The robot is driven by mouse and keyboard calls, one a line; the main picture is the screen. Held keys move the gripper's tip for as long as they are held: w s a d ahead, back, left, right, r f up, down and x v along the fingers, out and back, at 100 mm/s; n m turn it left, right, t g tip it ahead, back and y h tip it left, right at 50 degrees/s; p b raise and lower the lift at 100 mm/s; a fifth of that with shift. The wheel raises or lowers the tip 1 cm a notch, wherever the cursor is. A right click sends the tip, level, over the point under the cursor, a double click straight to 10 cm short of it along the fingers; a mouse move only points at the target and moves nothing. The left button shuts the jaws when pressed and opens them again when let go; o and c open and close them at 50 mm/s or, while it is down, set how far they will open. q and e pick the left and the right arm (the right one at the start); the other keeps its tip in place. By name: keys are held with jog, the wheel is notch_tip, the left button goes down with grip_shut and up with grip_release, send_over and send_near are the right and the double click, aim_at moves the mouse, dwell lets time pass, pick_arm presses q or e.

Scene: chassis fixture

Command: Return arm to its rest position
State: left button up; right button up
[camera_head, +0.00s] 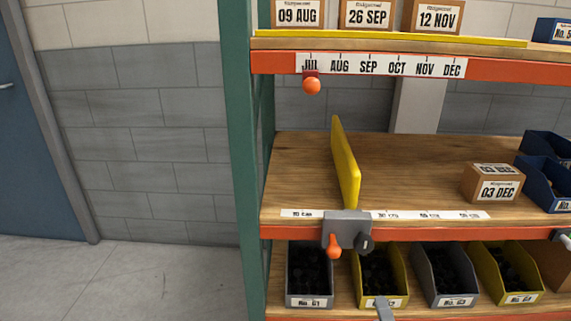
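Neither of my grippers shows clearly in the head view. A small grey piece (385,309) pokes up at the bottom edge in front of a yellow bin; I cannot tell what it belongs to. The shelf rack stands in the middle and right, with a green upright (241,150) at its left end. On the middle shelf (400,160), a yellow divider plate (345,165) stands upright. A grey clamp (346,229) with an orange knob (333,247) and a dark knob sits at the shelf's front edge below the divider.
An orange knob (312,86) hangs under the upper shelf's month strip (381,66). A box marked 03 DEC (493,184) and blue bins (546,183) stand at right. Several bins, including a grey one (309,275), line the lower shelf. Open floor (120,285) lies left, before a blue door (35,150).

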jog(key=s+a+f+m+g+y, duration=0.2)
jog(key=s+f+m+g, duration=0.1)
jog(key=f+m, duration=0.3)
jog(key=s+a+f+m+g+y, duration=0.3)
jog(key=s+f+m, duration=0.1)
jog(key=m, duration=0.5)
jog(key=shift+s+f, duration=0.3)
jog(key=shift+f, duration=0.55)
